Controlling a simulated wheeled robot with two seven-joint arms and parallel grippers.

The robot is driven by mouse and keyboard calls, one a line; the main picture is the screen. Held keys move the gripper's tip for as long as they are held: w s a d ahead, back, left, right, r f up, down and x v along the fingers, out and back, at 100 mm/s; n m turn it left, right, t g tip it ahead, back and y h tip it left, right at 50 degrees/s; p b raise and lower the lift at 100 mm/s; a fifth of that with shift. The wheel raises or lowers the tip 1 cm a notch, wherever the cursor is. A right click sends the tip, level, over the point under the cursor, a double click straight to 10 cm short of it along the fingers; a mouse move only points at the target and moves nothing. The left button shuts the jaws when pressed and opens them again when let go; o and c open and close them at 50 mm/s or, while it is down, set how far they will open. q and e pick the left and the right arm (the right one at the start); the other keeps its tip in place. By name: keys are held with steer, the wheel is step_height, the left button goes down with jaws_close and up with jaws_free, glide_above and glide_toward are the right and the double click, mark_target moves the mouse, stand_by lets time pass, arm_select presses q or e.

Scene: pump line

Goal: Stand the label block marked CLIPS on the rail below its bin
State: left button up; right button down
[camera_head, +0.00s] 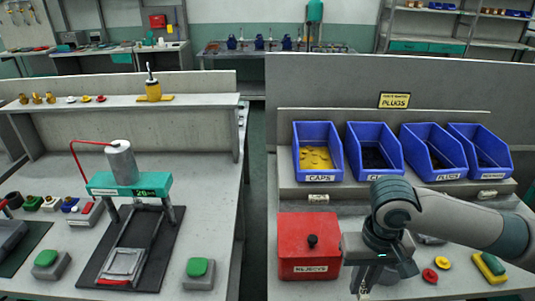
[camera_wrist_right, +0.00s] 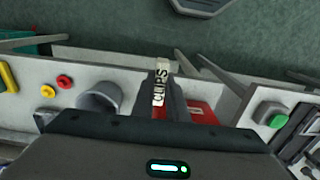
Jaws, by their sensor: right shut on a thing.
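My right gripper (camera_head: 366,284) is shut on the CLIPS label block (camera_wrist_right: 159,88), a small pale block with dark letters. In the head view only a small part of the block shows, low beside the red box. The blue bin whose label starts with CL (camera_head: 374,150) is second from the left and holds dark parts; my right arm partly hides its label. The rail (camera_head: 345,197) runs along the shelf front below the bins, and my arm covers part of it. My left gripper is not in view.
A pale block (camera_head: 318,199) stands on the rail below the CAPS bin (camera_head: 317,150). The red REJECTS box (camera_head: 309,245) is left of my right gripper.

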steer(key=shift+w+d+r, duration=0.1)
steer(key=shift+r, duration=1.3)
stand_by(0.6)
stand_by(1.1)
stand_by(1.1)
